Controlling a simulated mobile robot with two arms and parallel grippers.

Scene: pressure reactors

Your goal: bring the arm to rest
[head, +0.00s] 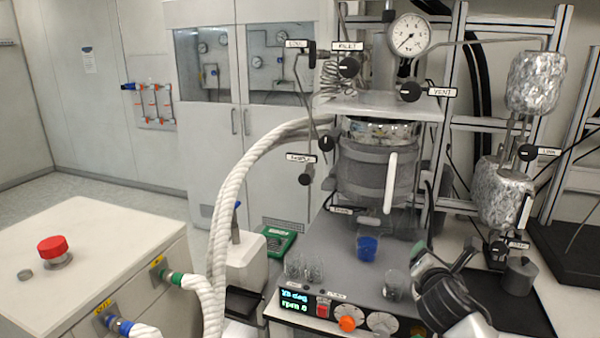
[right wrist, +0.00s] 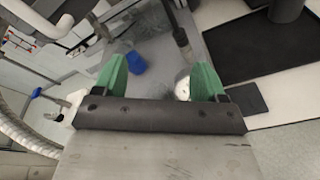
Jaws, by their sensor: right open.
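My right arm reaches in from the lower right of the head view, and its gripper (head: 424,264) is above the right front of the reactor's grey base. In the right wrist view the gripper (right wrist: 160,82) shows two green fingertips set wide apart with nothing held between them. A beaker with blue content (head: 367,246) stands on the base, left of the gripper and apart from it. It also shows in the right wrist view (right wrist: 136,63), beyond the fingers. My left gripper is in neither view.
The reactor vessel (head: 375,165) with valves and a pressure gauge (head: 408,35) stands behind the gripper. Clear glasses (head: 304,268) and another glass (head: 396,286) stand on the base. A black mat (head: 505,300) lies to the right. Thick white hoses (head: 222,215) pass on the left.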

